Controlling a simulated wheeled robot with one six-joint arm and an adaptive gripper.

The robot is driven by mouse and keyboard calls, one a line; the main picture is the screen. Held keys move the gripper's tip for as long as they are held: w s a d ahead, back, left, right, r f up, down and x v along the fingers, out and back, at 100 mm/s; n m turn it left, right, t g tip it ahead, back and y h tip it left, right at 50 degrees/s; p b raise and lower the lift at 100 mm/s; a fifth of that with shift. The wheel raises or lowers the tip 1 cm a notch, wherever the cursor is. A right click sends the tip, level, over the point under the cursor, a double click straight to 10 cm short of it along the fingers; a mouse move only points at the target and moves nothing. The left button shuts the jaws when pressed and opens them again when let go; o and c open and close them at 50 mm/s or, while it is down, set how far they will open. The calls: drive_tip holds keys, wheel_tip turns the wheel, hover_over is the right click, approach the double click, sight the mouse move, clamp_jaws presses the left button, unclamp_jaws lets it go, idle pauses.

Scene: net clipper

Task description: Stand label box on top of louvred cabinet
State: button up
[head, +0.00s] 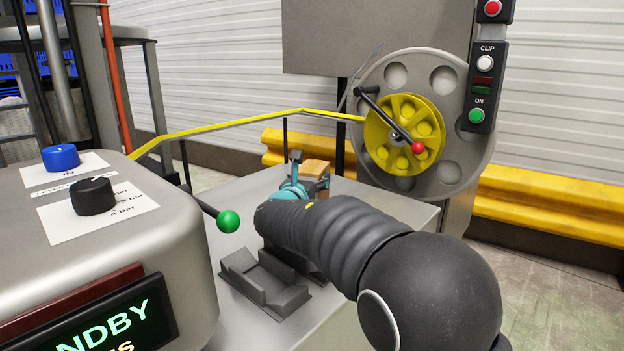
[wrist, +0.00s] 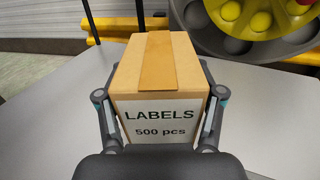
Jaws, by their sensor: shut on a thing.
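The label box (wrist: 150,108) is a brown carton with tape along its top and a white front label reading "LABELS 500 pcs". My gripper (wrist: 160,95) is shut on it, one finger on each side, and the box looks upright. In the head view the box (head: 318,168) shows only partly behind my gripper (head: 300,184), over the far part of a grey flat top (head: 385,203). I cannot tell if the box touches that top. No louvres show, so I cannot tell if this is the louvred cabinet.
A grey disc with a yellow hub (head: 400,130) and red-knobbed crank stands behind. A yellow strip (head: 240,124) runs to it from the left. A green-knobbed lever (head: 228,221) and a dark grey bracket (head: 262,285) are near my arm. A control housing (head: 150,215) fills the left.

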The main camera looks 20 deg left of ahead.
drive_tip(key=o, duration=1.5)
drive_tip(key=shift+f, duration=0.1)
drive_tip(key=shift+c, duration=0.2)
drive_tip(key=shift+r, duration=0.25)
drive_tip(key=s, duration=0.7)
drive_tip(key=shift+s+f, duration=0.1)
drive_tip(key=shift+s, duration=0.15)
